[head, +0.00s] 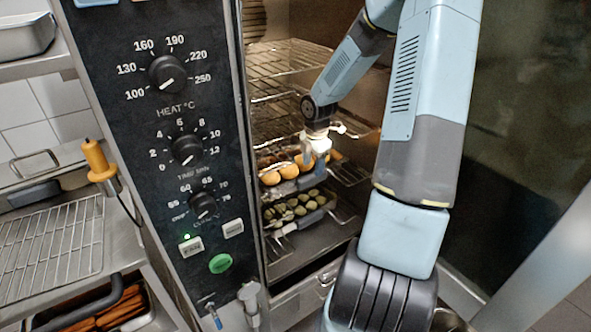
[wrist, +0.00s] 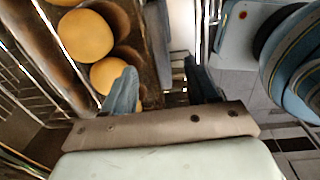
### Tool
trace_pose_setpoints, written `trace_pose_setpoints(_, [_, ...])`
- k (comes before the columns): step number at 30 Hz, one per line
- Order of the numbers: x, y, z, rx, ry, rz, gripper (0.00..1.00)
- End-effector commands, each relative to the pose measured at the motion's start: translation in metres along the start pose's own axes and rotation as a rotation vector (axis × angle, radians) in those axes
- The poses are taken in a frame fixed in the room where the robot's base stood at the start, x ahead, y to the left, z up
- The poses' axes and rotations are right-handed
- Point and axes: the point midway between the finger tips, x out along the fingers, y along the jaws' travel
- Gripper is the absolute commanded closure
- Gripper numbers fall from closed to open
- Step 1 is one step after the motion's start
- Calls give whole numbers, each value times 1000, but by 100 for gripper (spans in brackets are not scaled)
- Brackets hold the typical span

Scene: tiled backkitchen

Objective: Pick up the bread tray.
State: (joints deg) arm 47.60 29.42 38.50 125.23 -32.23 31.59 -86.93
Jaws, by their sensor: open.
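The bread tray (head: 290,187) is on a rack inside the open oven and holds round golden rolls (head: 271,178). In the wrist view, the tray's dark side wall (wrist: 157,45) runs up the middle, with rolls (wrist: 86,36) to its left. My gripper (head: 314,163) is inside the oven at the tray's right part. In the wrist view, my gripper (wrist: 162,88) is open. Its left finger is on the roll side of the wall and its right finger is beyond the outer side. I cannot tell whether either finger touches the tray. My arm hides some of the tray's right end.
A second tray with green vegetables (head: 292,208) is on the rack right below. Wire racks (head: 290,58) are above. The oven's control panel (head: 165,130) borders the opening on the left. A counter with a wire grid (head: 50,245) stands further left.

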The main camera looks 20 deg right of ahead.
Motion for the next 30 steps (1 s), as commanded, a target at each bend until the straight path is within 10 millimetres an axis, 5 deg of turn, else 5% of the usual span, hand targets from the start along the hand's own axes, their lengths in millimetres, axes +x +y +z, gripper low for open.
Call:
trace_pose_setpoints(21, [71, 1, 0, 6, 0, -1, 42])
trace_pose_setpoints(30, [73, 1, 0, 6, -2, 0, 43])
